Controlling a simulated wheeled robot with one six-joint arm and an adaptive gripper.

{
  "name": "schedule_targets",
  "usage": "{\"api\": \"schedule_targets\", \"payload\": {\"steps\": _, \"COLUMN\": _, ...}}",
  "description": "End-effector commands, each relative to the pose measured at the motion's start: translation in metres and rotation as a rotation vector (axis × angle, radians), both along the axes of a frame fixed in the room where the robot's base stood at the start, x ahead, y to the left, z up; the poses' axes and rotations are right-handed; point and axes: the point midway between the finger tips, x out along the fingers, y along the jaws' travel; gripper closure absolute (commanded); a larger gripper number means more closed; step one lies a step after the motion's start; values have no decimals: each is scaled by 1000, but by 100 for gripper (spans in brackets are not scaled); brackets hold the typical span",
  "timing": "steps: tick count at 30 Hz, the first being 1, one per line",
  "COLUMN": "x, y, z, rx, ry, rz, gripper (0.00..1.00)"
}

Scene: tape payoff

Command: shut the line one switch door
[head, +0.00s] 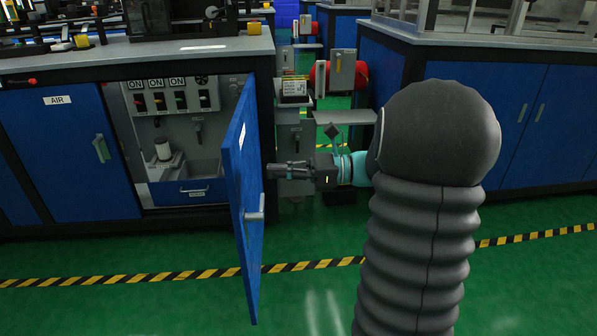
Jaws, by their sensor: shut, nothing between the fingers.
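The blue switch door (238,190) stands open, swung out from the cabinet toward me and seen nearly edge-on. Its grey handle (255,214) is on the side that faces right. My gripper (272,171) is shut and empty, to the right of the door, a little above and beyond the handle. Its fingertips point left at the door face; I cannot tell if they touch it. The open cabinet shows a switch panel (174,95) with several ON labels and coloured switches.
Inside the cabinet are a white spool (162,148) and a blue drawer (192,190). A shut door marked AIR (70,150) is on the left. A grey post with boxes (294,125) stands behind my gripper. Green floor (130,305) is clear in front.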

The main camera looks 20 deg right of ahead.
Motion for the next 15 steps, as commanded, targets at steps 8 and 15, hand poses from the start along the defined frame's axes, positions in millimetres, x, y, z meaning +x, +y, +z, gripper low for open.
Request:
{"api": "schedule_targets", "payload": {"steps": 8, "x": 16, "y": 42, "z": -1, "rx": 0, "ry": -1, "rz": 3, "gripper": 100}}
{"api": "schedule_targets", "payload": {"steps": 15, "x": 22, "y": 55, "z": 0, "rx": 0, "ry": -1, "rz": 1, "gripper": 100}}
